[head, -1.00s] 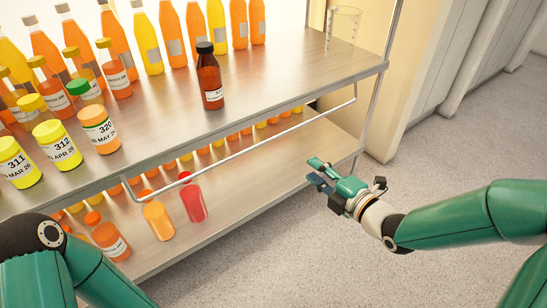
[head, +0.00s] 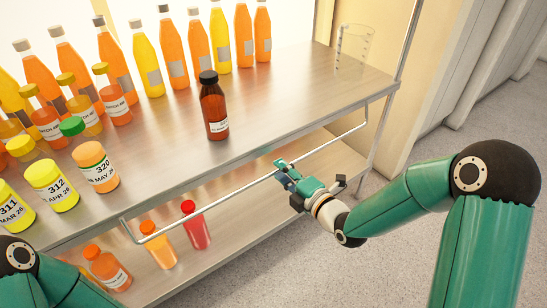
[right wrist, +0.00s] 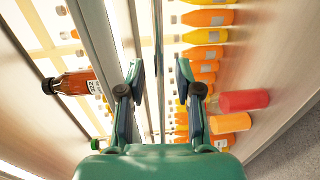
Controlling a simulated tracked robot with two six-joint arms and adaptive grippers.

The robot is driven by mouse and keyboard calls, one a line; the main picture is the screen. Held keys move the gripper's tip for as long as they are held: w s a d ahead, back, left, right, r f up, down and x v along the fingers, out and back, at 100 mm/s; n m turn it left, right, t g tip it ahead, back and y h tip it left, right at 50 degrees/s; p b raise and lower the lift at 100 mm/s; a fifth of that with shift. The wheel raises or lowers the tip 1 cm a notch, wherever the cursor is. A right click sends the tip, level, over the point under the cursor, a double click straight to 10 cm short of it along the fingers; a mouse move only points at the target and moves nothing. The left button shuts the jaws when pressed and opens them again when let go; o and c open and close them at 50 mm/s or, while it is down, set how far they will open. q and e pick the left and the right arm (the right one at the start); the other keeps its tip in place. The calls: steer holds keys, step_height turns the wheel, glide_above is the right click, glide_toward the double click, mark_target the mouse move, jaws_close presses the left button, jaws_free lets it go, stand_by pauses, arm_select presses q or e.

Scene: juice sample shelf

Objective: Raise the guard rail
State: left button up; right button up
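The guard rail (head: 225,198) is a thin pale metal bar with bent ends. It hangs low along the front of the upper shelf (head: 262,121), below its edge. My right gripper (head: 281,170) is at the rail, right of its middle, and covers a short piece of it. In the right wrist view, the gripper (right wrist: 159,72) is open, and the rail (right wrist: 157,40) runs as a thin line between its fingers. I cannot tell whether either finger touches it. My left gripper is out of view; only part of my left arm shows at the lower left.
A brown bottle (head: 214,108) stands near the upper shelf's front edge, with labelled jars (head: 96,166) to its left. A clear beaker (head: 352,52) is at the right end. A red bottle (head: 196,227) and an orange bottle (head: 159,247) stand on the lower shelf.

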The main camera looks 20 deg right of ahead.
steer(key=shift+w, duration=0.65)
jaws_close()
steer(key=shift+w+d, duration=0.1)
steer(key=shift+d, duration=0.05)
